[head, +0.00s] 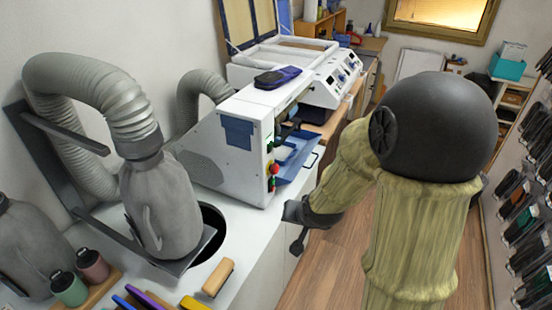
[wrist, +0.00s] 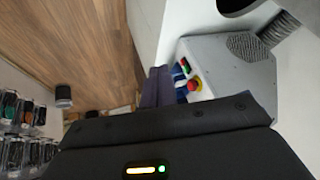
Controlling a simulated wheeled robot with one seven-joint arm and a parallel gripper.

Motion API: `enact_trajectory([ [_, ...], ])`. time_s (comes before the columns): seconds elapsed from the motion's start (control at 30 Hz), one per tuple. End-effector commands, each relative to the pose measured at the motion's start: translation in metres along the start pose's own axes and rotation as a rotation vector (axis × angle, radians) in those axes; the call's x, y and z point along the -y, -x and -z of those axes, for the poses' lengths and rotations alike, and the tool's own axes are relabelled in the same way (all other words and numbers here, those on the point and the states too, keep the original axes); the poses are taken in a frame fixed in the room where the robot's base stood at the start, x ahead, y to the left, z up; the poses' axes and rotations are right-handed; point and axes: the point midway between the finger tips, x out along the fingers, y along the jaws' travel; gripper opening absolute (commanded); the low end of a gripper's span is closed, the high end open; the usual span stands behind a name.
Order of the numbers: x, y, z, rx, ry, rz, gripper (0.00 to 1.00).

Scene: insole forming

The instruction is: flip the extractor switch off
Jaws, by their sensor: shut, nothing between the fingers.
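A white machine (head: 226,150) stands on the bench with red and green controls (head: 273,171) on its front edge. The wrist view shows a green button (wrist: 183,65) and a red button with a yellow ring (wrist: 195,84), with blue parts beside them. Which control is the extractor switch, and its position, I cannot tell. My gripper (head: 297,246) is in front of the bench edge, lower than the controls and to their right, apart from the machine. In the wrist view its dark fingers (wrist: 157,70) are together and empty, left of the buttons.
A ribbed grey hose (head: 95,82) arches over a grey bottle-shaped form (head: 160,205) beside a dark round hole (head: 212,232) in the bench. Brushes and handled tools lie at the front. A blue tray (head: 295,163) juts from the machine. Wooden floor (head: 335,258) is clear.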

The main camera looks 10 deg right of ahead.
Motion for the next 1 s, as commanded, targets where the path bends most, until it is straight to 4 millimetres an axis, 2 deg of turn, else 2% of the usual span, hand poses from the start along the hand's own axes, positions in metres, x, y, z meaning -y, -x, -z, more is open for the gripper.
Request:
enact_trajectory([
  [0.03, -0.001, -0.024, 0.005, -0.044, -0.069, 0.041, 0.0],
  [0.1, 0.007, -0.045, 0.019, -0.116, -0.172, 0.12, 0.0],
  [0.23, 0.02, -0.076, 0.045, -0.233, -0.384, 0.299, 0.0],
  [0.37, 0.026, -0.093, 0.074, -0.338, -0.624, 0.514, 0.0],
  [0.5, 0.021, -0.094, 0.105, -0.433, -0.877, 0.763, 0.0],
  [0.63, 0.012, -0.085, 0.125, -0.489, -1.033, 0.933, 0.0],
  [0.77, 0.006, -0.079, 0.133, -0.512, -1.088, 0.998, 0.0],
  [1.0, 0.005, -0.078, 0.134, -0.514, -1.089, 0.997, 0.0],
])
